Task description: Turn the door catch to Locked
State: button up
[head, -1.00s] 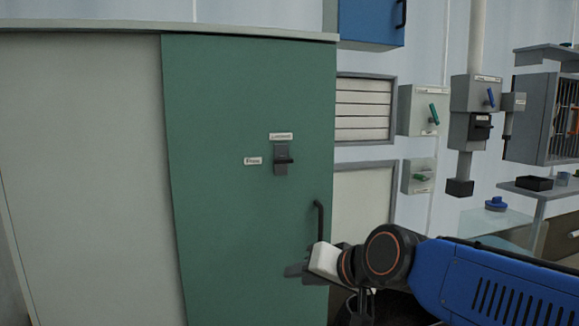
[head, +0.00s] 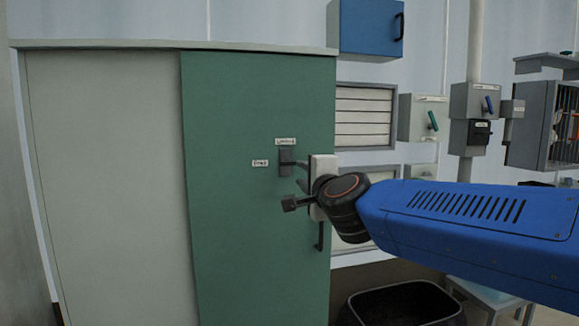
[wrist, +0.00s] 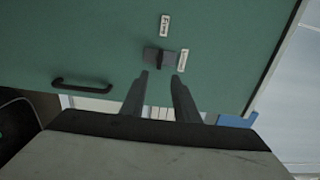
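The door catch (head: 286,162) is a dark plate with a small lever on the green door (head: 230,240). In the wrist view the catch (wrist: 159,57) is just beyond my fingertips, its lever in line with the gap between them. One small label (head: 286,141) is above the catch and another (head: 260,163) is to its left; their text is too blurred to read surely. My gripper (head: 295,184) is open, its fingers apart and empty, close in front of the catch. It also shows in the wrist view (wrist: 160,84). The head view partly hides the lever behind a finger.
A dark door handle (head: 320,236) is below the catch, behind my gripper; it also shows in the wrist view (wrist: 86,83). A pale panel (head: 105,180) is left of the door. A black bin (head: 405,303) stands on the floor at lower right.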

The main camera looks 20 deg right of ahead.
aim_at(288, 164)
jog(key=w, duration=1.4)
jog(key=shift+w, duration=0.15)
jog(key=shift+c, duration=0.3)
grip_shut()
